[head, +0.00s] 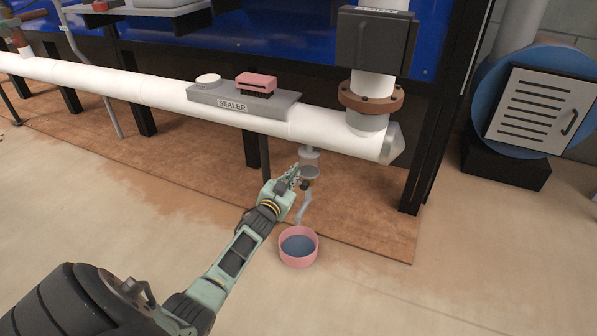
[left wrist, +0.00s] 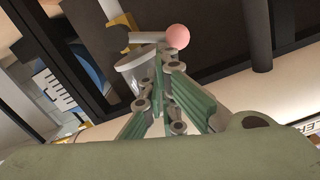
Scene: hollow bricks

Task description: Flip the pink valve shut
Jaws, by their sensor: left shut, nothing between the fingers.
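The valve shows in the left wrist view as a pink ball knob (left wrist: 180,37) on the end of a short pale lever (left wrist: 147,37). In the head view a grey valve fitting (head: 309,157) hangs below the white pipe; its pink knob is hidden or too small to make out. My left gripper (head: 294,177) is shut and empty beside the fitting. In the left wrist view its fingertips (left wrist: 172,60) are close to the knob; I cannot tell whether they touch it. My right gripper is not in view.
A pink bowl of dark liquid (head: 299,261) stands on the floor below the bent spout (head: 304,208). The white pipe (head: 160,92) runs above, carrying a grey SEALER unit (head: 285,105). A black support leg (head: 256,151) stands behind.

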